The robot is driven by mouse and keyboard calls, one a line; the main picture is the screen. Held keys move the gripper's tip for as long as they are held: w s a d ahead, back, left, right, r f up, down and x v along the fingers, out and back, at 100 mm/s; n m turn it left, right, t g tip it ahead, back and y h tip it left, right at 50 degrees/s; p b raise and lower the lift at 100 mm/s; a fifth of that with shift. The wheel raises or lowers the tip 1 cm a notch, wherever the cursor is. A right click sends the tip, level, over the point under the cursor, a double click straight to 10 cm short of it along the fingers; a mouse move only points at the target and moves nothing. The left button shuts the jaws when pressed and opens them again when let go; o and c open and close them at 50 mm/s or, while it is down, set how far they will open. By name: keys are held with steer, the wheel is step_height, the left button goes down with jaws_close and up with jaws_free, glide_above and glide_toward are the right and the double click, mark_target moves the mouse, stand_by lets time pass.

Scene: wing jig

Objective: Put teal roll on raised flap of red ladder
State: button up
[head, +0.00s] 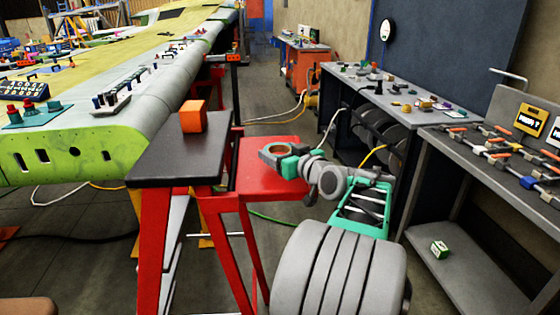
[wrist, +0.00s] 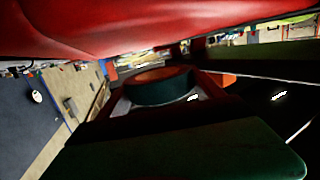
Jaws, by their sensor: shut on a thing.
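The teal roll (head: 277,150), with an orange-brown core, is held at the end of my arm in the head view. It also shows in the wrist view (wrist: 160,91). My gripper (head: 272,155) is shut on it. The red ladder (head: 155,235) has a dark top platform (head: 165,155) and a raised red flap (head: 258,180) on its right. In the head view the roll and gripper overlap the flap's upper part. A large red surface fills the top of the wrist view. I cannot tell whether the roll touches the flap.
An orange cube (head: 193,116) stands on the ladder's dark top, left of my gripper. The green-ended wing (head: 85,150) lies to the left. A grey workbench (head: 405,105) and a shelf unit (head: 470,270) stand on the right. Cables cross the floor.

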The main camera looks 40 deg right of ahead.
step_height(320, 180, down, 4)
steer(key=shift+w+d+r+p, duration=0.1)
steer(key=shift+d+r+p, duration=0.05)
steer(key=shift+r+p, duration=0.15)
steer(key=shift+f+b, duration=0.25)
steer(key=shift+b, duration=0.1)
steer(key=o, duration=1.4)
steer(key=shift+r, duration=0.1)
steer(key=shift+r+p, duration=0.25)
steer(key=shift+p, duration=0.15)
steer(key=b+v, duration=0.1)
steer(key=v, duration=0.5)
steer(key=b+v, duration=0.1)
steer(key=v, duration=0.5)
steer(key=shift+f, duration=0.2)
